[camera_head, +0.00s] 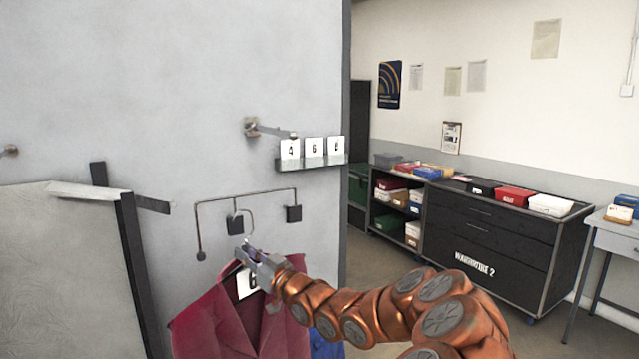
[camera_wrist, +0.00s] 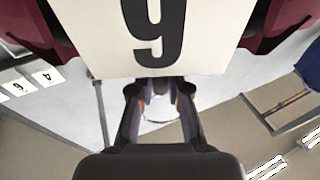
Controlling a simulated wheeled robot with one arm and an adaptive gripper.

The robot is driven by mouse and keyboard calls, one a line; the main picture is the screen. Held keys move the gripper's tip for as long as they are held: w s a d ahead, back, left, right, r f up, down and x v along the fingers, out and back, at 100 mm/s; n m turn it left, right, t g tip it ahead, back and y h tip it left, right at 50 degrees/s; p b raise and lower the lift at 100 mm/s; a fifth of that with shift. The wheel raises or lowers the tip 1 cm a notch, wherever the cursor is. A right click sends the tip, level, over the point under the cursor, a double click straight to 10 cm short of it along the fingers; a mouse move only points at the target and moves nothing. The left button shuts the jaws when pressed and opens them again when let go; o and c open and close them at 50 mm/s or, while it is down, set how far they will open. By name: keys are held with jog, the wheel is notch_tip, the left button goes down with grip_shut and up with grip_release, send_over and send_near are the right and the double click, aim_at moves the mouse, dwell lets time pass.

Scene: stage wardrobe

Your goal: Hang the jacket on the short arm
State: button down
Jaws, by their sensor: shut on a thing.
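My gripper (camera_head: 252,254) is shut on the hanger of a maroon jacket (camera_head: 208,318), which hangs below the fingers. The hanger's thin wire hook (camera_head: 246,213) rises above the fingers in front of the wall. I cannot tell whether it touches anything. A white number card (camera_head: 247,282) hangs at the jacket's neck. In the wrist view the card (camera_wrist: 155,35) reads like a 9 and hides much beyond my fingers (camera_wrist: 160,88); maroon cloth shows on both sides. A short metal arm (camera_head: 272,130) sticks out from the grey wall, above and apart from the hook.
A bent thin rail (camera_head: 245,194) with dark blocks is on the wall behind the hook. A small shelf (camera_head: 312,161) holds number cards beside the short arm. A dark-edged panel (camera_head: 135,270) stands left. Something blue (camera_head: 325,347) shows behind the jacket. Cabinets (camera_head: 490,235) stand right.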

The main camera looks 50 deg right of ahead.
jog(key=s+d+r+m+g+h, duration=0.1)
jog(key=s+d+r+m+h, duration=0.1)
jog(key=s+d+r+h, duration=0.45)
jog(key=s+d+r+m+h, duration=0.1)
jog(key=s+d+r+m, duration=0.15)
jog(key=s+r, duration=0.75)
jog(key=f+x, duration=0.1)
jog(key=x, duration=1.5)
jog(key=shift+w+d+f+b, duration=0.2)
jog(key=shift+w+f+b, duration=0.15)
jog(key=shift+w, duration=0.2)
dwell(0.4)
jog(key=c, duration=1.1)
grip_release()
jog(key=shift+o, duration=0.2)
jog(key=shift+f, duration=0.1)
